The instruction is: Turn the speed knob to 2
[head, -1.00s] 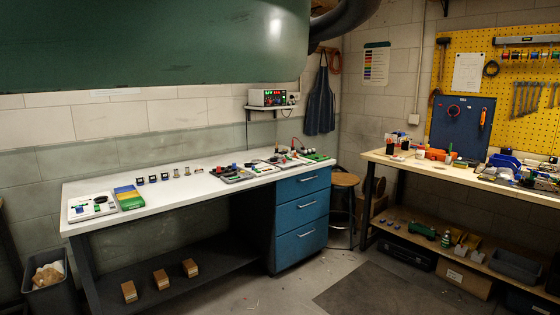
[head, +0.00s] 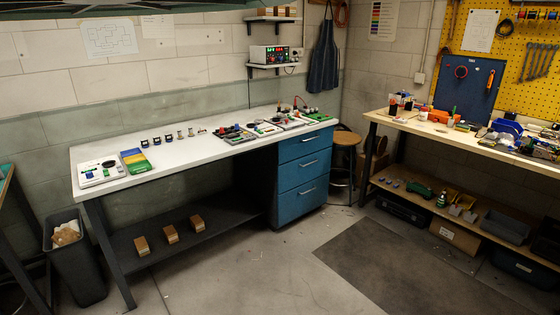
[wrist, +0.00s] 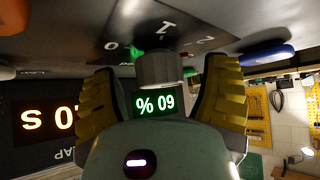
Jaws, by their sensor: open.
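In the wrist view a grey round knob (wrist: 160,68) stands on a dark panel, between the two yellow ribbed fingers of my gripper (wrist: 165,82). The fingers are open, one on each side of the knob; I cannot tell whether either touches it. The dial plate (wrist: 122,22) around the knob carries the marks 0, 1 and 2, seen upside down. A green light glows beside the knob's base. The knob's pointer cannot be made out. A lit green display (wrist: 155,102) below it reads 60 %, upside down. My gripper is not in the head view.
In the wrist view a blue rounded part (wrist: 264,54) sits right of the knob, and an amber display (wrist: 48,118) is at left. In the head view a white-topped bench (head: 205,148) with small parts and a wooden bench (head: 480,145) leave open floor between.

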